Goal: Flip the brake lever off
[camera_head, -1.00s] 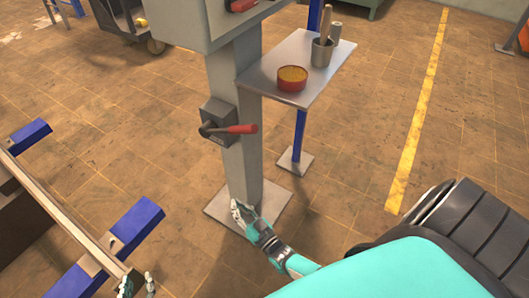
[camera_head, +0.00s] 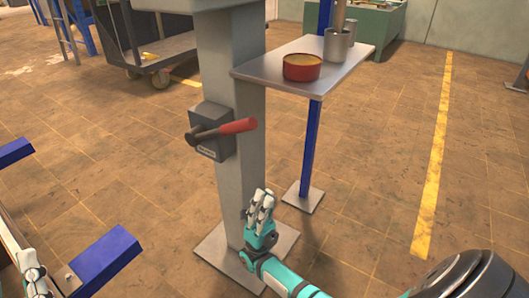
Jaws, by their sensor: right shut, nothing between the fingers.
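The brake lever (camera_head: 224,130) has a red handle and a dark shaft. It points right and slightly up from a grey box (camera_head: 211,122) on the front of a grey post (camera_head: 231,65). My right gripper (camera_head: 262,196) is shut and empty. It shows below and to the right of the lever, in front of the lower post, and does not touch the lever. My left gripper (camera_head: 28,262) shows at the lower left edge, far from the lever. Its fingers are too small and cut off to tell their state.
A grey shelf (camera_head: 345,60) right of the post holds a red tin (camera_head: 302,67) and metal cups (camera_head: 337,44). A blue leg (camera_head: 312,150) stands under it. Blue beams (camera_head: 104,258) lie at the lower left.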

